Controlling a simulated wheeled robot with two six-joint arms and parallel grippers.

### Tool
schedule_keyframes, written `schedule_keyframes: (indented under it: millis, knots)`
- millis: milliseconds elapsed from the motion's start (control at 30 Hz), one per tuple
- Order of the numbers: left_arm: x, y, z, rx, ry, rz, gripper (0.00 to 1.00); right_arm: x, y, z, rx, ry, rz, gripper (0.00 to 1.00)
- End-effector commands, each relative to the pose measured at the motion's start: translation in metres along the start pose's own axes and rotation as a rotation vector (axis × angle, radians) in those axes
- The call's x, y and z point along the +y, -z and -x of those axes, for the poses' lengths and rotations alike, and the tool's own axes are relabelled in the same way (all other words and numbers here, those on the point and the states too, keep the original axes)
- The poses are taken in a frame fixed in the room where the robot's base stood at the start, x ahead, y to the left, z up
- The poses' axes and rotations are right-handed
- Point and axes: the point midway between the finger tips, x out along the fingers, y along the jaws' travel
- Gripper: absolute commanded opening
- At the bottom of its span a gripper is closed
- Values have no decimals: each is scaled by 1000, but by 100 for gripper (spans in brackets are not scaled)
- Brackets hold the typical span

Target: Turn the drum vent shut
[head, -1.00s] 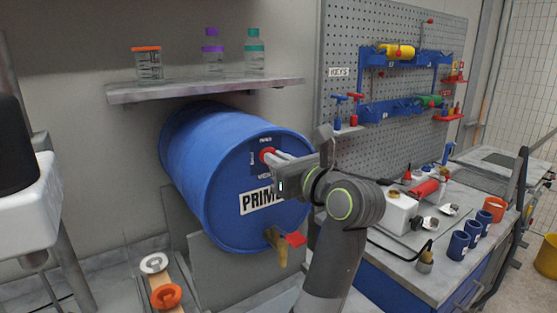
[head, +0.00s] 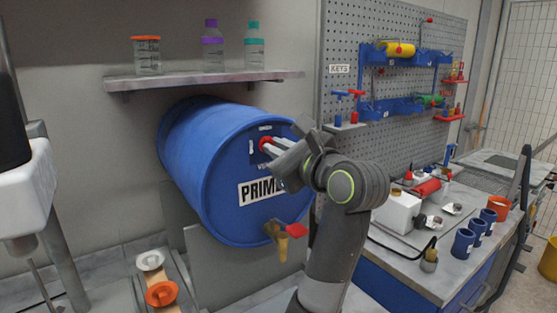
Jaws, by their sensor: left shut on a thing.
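The blue drum (head: 215,165) lies on its side below the wall shelf, its flat end with a "PRIME..." label facing me. The red drum vent (head: 265,143) sits high on that end, on a dark plate marked "VENT". My left gripper (head: 270,147) reaches in from the right of the drum and its fingers are shut on the vent. My gripper body and arm hide part of the vent, the plate and the label's right end. A brass tap (head: 280,240) with a red handle is low on the drum end. My right gripper does not show.
A shelf (head: 200,79) with several bottles and a jar is above the drum. A pegboard (head: 350,45) with rollers and a cluttered workbench (head: 430,275) stand to the right. An orange ring-like part (head: 162,294) and a white one lie at lower left.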

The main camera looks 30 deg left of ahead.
Motion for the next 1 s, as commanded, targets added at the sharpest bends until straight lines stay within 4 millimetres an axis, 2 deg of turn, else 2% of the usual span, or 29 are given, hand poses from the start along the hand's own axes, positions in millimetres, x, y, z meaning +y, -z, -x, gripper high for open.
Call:
schedule_keyframes:
  millis: [33,400,1000]
  knots:
    - [2,3,0,-3,1,45,0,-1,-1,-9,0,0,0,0]
    - [3,3,0,-3,2,397,0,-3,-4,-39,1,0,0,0]
    - [4,3,0,-2,1,929,0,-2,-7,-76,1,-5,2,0]
